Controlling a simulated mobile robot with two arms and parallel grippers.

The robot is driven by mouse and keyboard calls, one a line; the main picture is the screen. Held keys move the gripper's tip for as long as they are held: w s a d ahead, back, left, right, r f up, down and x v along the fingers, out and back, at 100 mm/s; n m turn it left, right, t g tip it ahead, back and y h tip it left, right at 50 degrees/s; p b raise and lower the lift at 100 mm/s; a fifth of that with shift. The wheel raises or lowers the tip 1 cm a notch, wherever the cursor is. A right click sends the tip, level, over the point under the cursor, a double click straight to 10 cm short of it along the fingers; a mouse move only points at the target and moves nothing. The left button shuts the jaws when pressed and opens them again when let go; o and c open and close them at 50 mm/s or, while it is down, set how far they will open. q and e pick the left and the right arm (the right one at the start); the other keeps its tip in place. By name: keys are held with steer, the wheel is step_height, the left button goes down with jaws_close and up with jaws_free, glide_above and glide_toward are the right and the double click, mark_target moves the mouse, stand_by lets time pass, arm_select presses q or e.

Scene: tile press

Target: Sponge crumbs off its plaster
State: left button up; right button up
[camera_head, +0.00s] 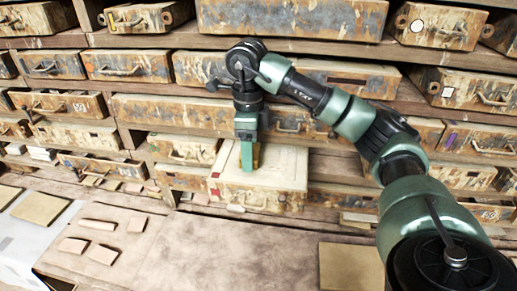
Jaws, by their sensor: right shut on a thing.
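A wooden mould box with a pale plaster top (285,165) juts out from the shelving near the middle of the head view, with a small red mark at its left corner. My right gripper (249,155) points down over the plaster's left part. Crumbs are too small to make out. My left gripper is not in view.
Shelves of worn wooden mould boxes (290,18) fill the back. Several pinkish clay tiles (98,225) lie on the bench at the left. A tan board (350,268) lies at the front right. The bench's middle (215,250) is clear.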

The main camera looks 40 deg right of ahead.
mark_target(236, 162)
steer(key=shift+w+a+f+p, duration=0.2)
steer(key=shift+w+a+p, duration=0.15)
steer(key=shift+w+a, duration=0.95)
steer(key=shift+w+d, duration=0.1)
step_height(236, 162, up, 2)
steer(key=shift+r+p, duration=0.15)
steer(key=shift+p, duration=0.7)
steer(key=shift+r, duration=1.9)
steer(key=shift+r, duration=1.5)
